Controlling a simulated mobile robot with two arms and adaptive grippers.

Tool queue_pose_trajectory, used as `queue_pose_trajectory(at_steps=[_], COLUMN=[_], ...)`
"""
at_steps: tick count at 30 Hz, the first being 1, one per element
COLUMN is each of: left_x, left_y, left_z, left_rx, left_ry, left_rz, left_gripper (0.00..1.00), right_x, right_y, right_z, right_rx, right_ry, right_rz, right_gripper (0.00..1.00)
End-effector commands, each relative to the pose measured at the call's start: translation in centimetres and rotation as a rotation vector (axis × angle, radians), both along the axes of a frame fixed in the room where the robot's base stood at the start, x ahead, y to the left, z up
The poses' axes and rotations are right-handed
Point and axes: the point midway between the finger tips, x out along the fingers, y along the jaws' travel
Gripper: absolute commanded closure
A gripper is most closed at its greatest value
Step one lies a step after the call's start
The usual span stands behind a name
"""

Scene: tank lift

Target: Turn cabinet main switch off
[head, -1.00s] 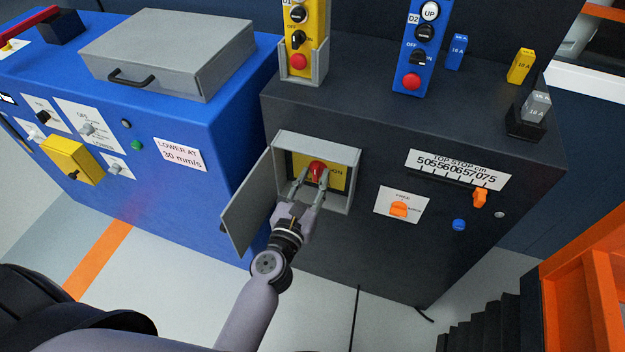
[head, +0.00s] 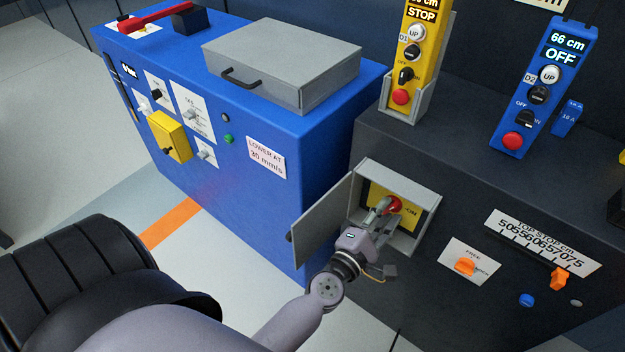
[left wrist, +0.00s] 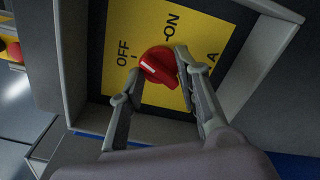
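The cabinet main switch is a red rotary knob (head: 393,206) on a yellow plate inside a small grey box (head: 428,216) on the dark cabinet's front. The box door (head: 325,222) stands open to the left. My left gripper (head: 386,208) reaches into the box, its fingers on either side of the knob. In the left wrist view, the red knob (left wrist: 158,66) sits between the fingertips, which appear to touch it. OFF and ON marks show on the yellow plate (left wrist: 205,38). The knob's white line lies nearer the OFF side. My right gripper is not in view.
The blue cabinet (head: 290,120) stands left, with a grey lidded case (head: 285,68) on top. A yellow pendant (head: 412,50) and a blue pendant (head: 540,90), reading 66 cm OFF, stand on the dark cabinet. An orange switch (head: 464,267) is right of the box.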

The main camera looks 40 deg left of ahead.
Motion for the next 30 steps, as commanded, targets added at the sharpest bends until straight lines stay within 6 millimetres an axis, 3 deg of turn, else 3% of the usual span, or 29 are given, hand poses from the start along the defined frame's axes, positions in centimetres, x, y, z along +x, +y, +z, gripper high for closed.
queue_pose_trajectory(at_steps=[10, 30], left_x=[-0.2, -14.1], left_y=[0.1, 0.5], left_z=[-0.1, -0.2], left_rx=[0.526, 0.511], left_ry=[-0.018, -0.015], left_rz=[0.001, -0.004], left_gripper=[0.70, 0.70], right_x=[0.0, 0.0], right_y=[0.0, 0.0], right_z=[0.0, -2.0], right_rx=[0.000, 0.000], right_ry=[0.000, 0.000], right_rz=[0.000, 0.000], right_gripper=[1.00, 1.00])
